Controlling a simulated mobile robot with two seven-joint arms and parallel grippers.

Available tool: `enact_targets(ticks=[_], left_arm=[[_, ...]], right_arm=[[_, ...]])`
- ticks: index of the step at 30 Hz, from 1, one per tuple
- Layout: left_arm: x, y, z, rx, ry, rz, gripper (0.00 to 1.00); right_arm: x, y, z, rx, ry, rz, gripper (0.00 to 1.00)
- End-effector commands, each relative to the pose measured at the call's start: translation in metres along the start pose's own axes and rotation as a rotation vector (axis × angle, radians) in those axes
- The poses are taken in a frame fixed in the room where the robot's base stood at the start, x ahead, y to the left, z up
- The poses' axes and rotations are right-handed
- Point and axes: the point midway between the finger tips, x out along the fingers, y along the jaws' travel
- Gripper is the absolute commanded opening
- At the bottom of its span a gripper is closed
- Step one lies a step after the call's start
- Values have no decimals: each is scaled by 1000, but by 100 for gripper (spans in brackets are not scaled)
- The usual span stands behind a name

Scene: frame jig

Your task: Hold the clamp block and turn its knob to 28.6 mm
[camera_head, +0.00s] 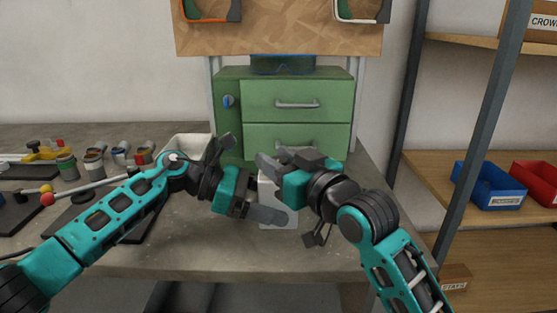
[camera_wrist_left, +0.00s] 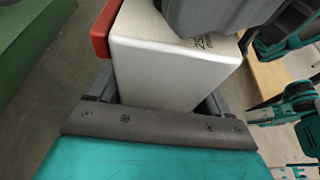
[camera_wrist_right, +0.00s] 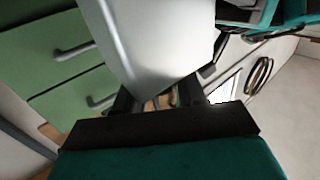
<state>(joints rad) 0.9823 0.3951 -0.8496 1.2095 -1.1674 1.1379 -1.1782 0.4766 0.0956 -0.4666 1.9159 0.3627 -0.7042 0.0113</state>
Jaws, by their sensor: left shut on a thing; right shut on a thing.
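The clamp block (camera_head: 279,215) is a pale silver box held upright between my two grippers in the head view. In the left wrist view the block (camera_wrist_left: 165,70) fills the space between the fingers, with a red part (camera_wrist_left: 104,28) along its left edge and small dark markings on its upper face. My left gripper (camera_head: 245,185) is shut on the block from the left. My right gripper (camera_head: 288,190) reaches in from the right and is shut; in the right wrist view the block (camera_wrist_right: 150,40) lies between its fingers, covering their tips. I cannot make out the knob or its reading.
A green drawer cabinet (camera_head: 297,137) with goggles on top stands behind the grippers. A pale tray (camera_head: 188,143) and several small containers and tools crowd the left of the workbench (camera_head: 190,245). A shelf with blue (camera_head: 489,186) and red bins stands at the right.

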Motion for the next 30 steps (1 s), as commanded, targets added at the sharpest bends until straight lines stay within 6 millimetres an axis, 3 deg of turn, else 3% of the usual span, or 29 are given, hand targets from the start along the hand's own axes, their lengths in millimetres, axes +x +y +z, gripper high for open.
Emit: enact_targets(ticks=[9,22,23,30], left_arm=[[1,-1,0,-1,0,-3,49],[1,-1,0,0,0,-3,49],[1,-1,0,0,0,-3,49],[1,-1,0,0,-1,-2,49]], right_arm=[[0,0,0,-4,-2,-140,9],[0,0,1,5,-4,-162,9],[0,0,1,5,-4,-162,40],[0,0,1,4,-3,-161,59]])
